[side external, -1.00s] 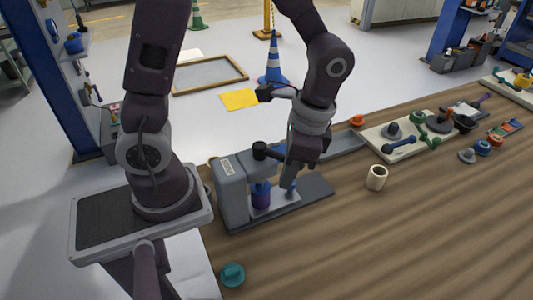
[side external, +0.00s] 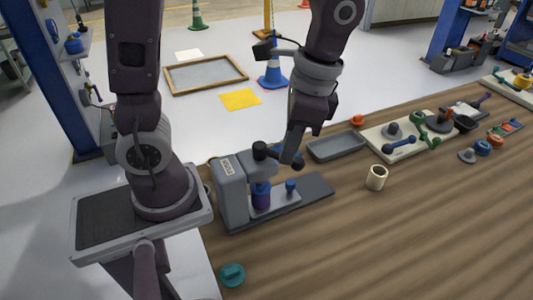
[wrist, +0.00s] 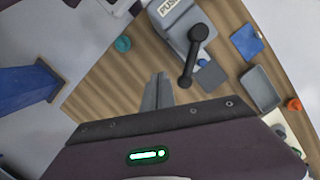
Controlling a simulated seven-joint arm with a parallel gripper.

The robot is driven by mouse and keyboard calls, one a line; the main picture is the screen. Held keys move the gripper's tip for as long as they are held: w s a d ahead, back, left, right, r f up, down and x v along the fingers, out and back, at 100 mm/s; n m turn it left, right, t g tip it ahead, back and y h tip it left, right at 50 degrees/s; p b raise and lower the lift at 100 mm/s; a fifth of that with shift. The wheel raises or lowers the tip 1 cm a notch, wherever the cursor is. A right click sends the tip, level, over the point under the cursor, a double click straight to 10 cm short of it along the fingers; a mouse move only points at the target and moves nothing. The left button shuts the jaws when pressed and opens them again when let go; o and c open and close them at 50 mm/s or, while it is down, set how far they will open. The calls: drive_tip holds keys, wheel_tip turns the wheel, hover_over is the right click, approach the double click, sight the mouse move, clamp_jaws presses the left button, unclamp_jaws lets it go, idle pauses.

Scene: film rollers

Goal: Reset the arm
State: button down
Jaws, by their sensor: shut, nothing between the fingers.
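My gripper (side external: 291,158) is shut and empty, raised above the grey press-like machine (side external: 231,185) on the wooden table. In the wrist view my gripper (wrist: 157,80) shows its fingers together with nothing between them. The machine carries a dark lever with a round knob (side external: 260,150), and it also shows in the wrist view (wrist: 179,22). A purple and blue roller (side external: 261,196) stands upright under the machine's head. A small blue knob (side external: 291,186) sits on the machine's light plate, below my gripper and apart from it.
A grey tray (side external: 337,146) lies behind the machine. A cream cup (side external: 376,178) stands to the right, and a board with several dark and green parts (side external: 377,145) lies beyond. A teal part (side external: 232,275) lies near the front table edge. The table's right front is clear.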

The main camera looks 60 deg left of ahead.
drive_tip(key=s+a+r+n+t+h, duration=0.1)
drive_tip(key=s+a+r+n+t, duration=0.2)
drive_tip(key=s+r+n+t, duration=0.3)
drive_tip(key=shift+s+a+r+t, duration=0.2)
drive_tip(key=shift+s+r+t, duration=0.55)
drive_tip(key=shift+s+t, duration=0.05)
